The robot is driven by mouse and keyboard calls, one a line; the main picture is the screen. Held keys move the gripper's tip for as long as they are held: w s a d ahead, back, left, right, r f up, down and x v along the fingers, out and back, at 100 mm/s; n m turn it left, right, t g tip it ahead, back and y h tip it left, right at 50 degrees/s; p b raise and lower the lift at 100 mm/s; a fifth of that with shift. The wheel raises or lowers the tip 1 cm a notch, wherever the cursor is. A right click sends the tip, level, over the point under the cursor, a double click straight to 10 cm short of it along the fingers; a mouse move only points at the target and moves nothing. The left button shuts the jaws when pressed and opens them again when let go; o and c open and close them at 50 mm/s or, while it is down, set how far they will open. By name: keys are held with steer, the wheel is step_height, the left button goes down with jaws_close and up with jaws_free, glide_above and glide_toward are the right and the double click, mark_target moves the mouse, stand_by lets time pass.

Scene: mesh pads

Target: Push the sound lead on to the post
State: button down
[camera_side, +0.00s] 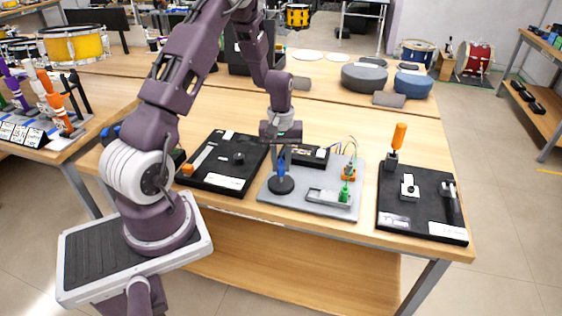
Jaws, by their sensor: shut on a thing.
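My gripper (281,152) points down over the left part of a grey plate (312,205), its fingers small and partly hidden. It is shut on a small blue piece (281,167), which seems to be the sound lead. The blue piece is upright just above a round black base (281,186) on the plate. I cannot tell whether it touches the base or a post there. Other upright parts on the plate are an orange one (349,172) and a green one (344,193), the green one at a grey holder (326,197). Which part is the post is unclear.
A black board (222,165) lies left of the plate, and another (420,215) with an orange-handled tool (398,137) lies right. Round grey pads (364,78) lie on the far table.

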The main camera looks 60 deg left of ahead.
mark_target(281, 171)
steer(key=shift+f, duration=0.2)
steer(key=shift+f, duration=1.4)
steer(key=c, duration=1.2)
jaws_free()
steer(key=shift+o, duration=0.2)
steer(key=shift+r, duration=0.1)
